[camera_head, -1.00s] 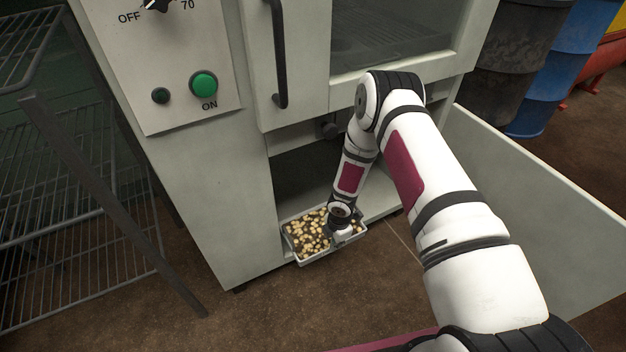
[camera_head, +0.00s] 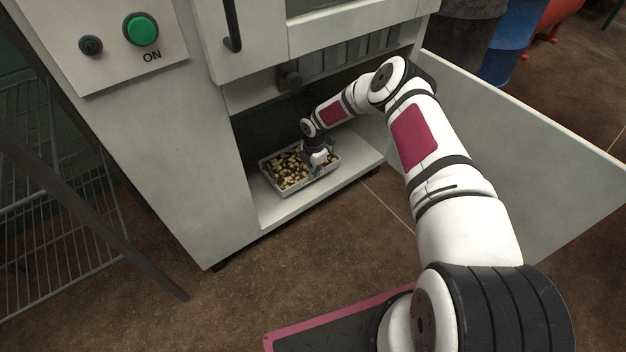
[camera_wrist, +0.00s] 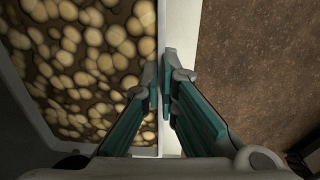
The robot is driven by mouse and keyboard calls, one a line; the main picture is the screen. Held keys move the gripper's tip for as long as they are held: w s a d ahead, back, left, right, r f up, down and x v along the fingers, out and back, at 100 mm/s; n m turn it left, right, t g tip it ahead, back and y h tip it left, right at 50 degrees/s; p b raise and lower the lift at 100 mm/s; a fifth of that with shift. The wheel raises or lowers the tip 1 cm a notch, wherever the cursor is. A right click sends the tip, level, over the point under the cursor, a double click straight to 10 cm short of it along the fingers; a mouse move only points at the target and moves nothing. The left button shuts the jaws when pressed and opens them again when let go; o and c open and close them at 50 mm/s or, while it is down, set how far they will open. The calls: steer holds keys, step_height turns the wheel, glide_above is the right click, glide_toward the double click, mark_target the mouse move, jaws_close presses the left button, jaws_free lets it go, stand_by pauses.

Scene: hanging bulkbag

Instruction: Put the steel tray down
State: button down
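The steel tray (camera_head: 268,178) is a shallow rectangular tray filled with pale, round, nut-like pieces in dark material. In the head view it is inside the low open compartment of the grey cabinet, over the compartment floor (camera_head: 290,208). I cannot tell whether its base touches that floor. My gripper (camera_head: 318,162) is at the tray's right side. In the wrist view my gripper (camera_wrist: 163,92) has its two teal-padded fingers closed together on the rim of the tray (camera_wrist: 168,30), one finger on each side. The tray's far end is in shadow.
The open cabinet door (camera_head: 520,150) stands to the right of my arm. A wire rack (camera_head: 50,220) is at the left. Blue and dark drums (camera_head: 508,60) stand behind the door.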

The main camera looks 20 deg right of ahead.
steer(key=shift+w, duration=0.25)
steer(key=shift+w+d+f+b, duration=0.1)
steer(key=shift+f+b, duration=0.15)
steer(key=shift+b, duration=0.1)
steer(key=shift+f+b, duration=0.9)
steer(key=shift+f, duration=0.65)
steer(key=shift+r, duration=0.1)
steer(key=c, duration=2.2)
jaws_free()
steer(key=shift+f, duration=0.2)
steer(key=shift+c, duration=0.2)
steer(key=o, duration=0.4)
steer(key=shift+o, duration=0.2)
steer(key=shift+r, duration=0.15)
